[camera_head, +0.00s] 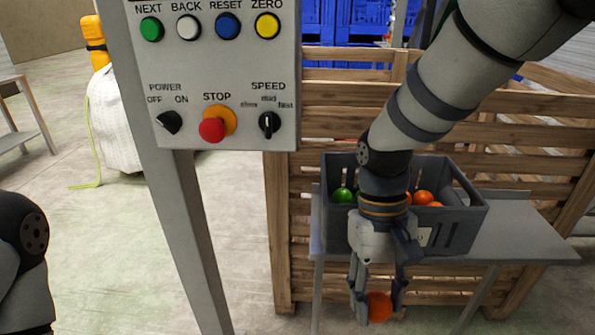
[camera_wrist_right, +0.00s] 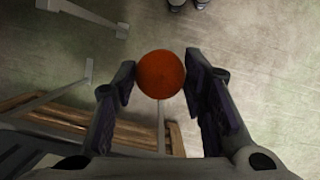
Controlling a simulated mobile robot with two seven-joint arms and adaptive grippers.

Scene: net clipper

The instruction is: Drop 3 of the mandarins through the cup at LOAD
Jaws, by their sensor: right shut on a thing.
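My right gripper (camera_head: 377,300) is shut on an orange mandarin (camera_head: 379,307), in front of the small table's near edge. In the right wrist view the same mandarin (camera_wrist_right: 161,74) sits between the fingertips of the right gripper (camera_wrist_right: 160,80), with floor beyond it. More mandarins (camera_head: 424,197) lie in a dark grey crate (camera_head: 468,228), partly hidden by my right wrist. The cup at LOAD is not visible in either view. My left gripper is not in view; only part of my left arm shows at the left edge.
The crate stands on a grey table (camera_head: 530,240) and also holds a green fruit (camera_head: 343,195). A large slatted wooden bin (camera_head: 335,120) stands behind it. A control panel (camera_head: 215,75) on a post (camera_head: 190,240) stands left of my right arm. Open floor lies further left.

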